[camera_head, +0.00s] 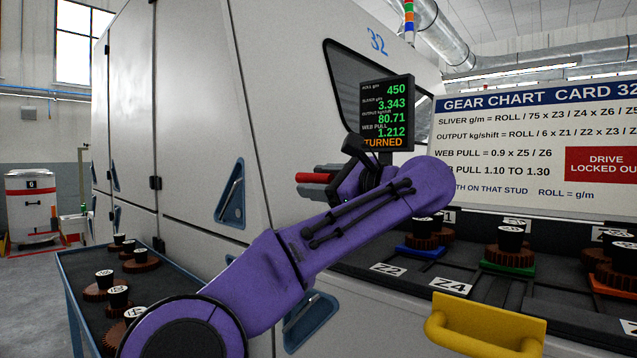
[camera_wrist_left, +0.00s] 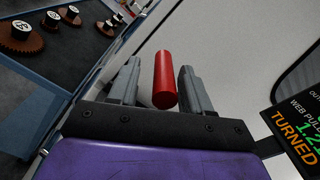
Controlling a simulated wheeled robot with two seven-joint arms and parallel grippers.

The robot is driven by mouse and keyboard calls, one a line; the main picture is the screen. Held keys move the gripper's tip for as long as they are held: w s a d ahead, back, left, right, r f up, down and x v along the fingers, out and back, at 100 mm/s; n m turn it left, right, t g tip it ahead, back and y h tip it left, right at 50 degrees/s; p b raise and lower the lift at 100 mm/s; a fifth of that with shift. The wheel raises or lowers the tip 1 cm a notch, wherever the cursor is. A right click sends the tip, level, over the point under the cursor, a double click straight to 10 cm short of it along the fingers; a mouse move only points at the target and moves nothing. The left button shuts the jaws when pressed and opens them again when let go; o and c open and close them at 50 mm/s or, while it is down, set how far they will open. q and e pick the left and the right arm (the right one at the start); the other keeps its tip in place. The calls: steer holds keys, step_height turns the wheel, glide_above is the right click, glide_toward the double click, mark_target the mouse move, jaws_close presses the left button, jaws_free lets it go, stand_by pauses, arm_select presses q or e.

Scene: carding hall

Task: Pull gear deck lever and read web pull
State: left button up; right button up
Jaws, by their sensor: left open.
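A red lever grip (camera_head: 312,177) sticks out in front of the grey machine. My left gripper (camera_head: 320,180) is open, with one finger on each side of it. In the left wrist view the red grip (camera_wrist_left: 165,80) lies between the two spread fingers, with a gap showing on both sides. The lever's mounting is hidden. The black display (camera_head: 387,112) reads roll 450, sliver 3.343, output 80.71, web pull 1.212, and "TURNED" in orange. The gear deck (camera_head: 400,285) carries brown gears, with Z2 and Z4 labels visible. My right gripper is not in view.
A yellow handle (camera_head: 485,330) juts out at the deck's front. A gear chart board (camera_head: 535,150) stands behind it, giving web pull 1.10 to 1.30 and "drive locked out". A blue-edged tray (camera_head: 75,290) of loose gears stands at left, beside the machine's doors.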

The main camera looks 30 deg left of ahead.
arm_select(q)
steer(key=v, duration=1)
steer(key=shift+p, duration=0.4)
steer(key=shift+d, duration=0.1)
